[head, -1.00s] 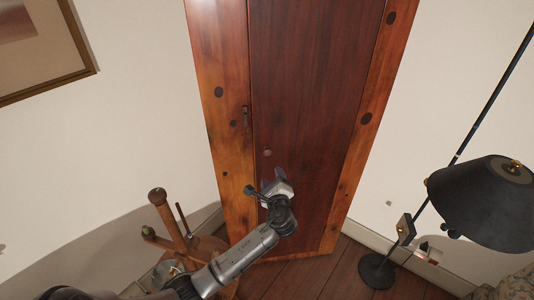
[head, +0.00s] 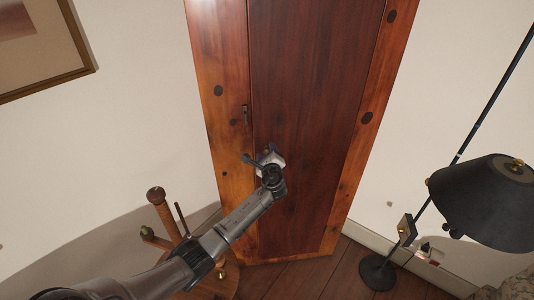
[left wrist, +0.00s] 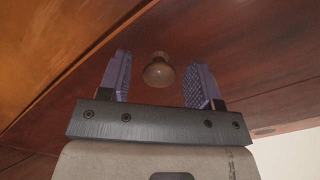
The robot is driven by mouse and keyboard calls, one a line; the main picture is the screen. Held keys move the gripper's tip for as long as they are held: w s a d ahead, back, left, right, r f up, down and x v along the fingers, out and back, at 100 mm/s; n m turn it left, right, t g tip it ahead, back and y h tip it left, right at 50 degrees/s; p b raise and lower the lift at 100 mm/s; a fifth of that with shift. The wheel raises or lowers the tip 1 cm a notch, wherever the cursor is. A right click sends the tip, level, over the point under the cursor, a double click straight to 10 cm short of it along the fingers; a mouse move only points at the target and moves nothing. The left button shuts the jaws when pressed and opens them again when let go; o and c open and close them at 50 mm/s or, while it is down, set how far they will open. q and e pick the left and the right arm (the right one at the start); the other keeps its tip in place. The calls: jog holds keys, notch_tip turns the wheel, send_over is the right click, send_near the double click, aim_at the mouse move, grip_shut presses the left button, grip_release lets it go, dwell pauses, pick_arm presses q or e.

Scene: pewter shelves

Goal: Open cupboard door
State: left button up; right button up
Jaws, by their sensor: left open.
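The cupboard is tall, with a dark reddish door (head: 315,90) set in a lighter orange-brown frame (head: 222,100). The door looks shut. A round wooden knob (left wrist: 158,70) shows in the left wrist view, between the two purple finger pads. My left gripper (head: 266,155) is open in front of the door's left side; it also shows in the left wrist view (left wrist: 158,80). The pads stand apart from the knob on both sides. In the head view my gripper hides the knob. My right gripper is not in view.
A wooden stool or small table (head: 205,285) with upright posts stands at lower left, near my left arm. A black floor lamp (head: 485,200) stands at right. A framed picture (head: 40,45) hangs on the left wall.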

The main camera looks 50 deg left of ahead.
pick_arm(q)
jog(key=shift+w+a, duration=0.15)
jog(key=shift+a, duration=0.15)
jog(key=shift+c, duration=0.4)
grip_shut()
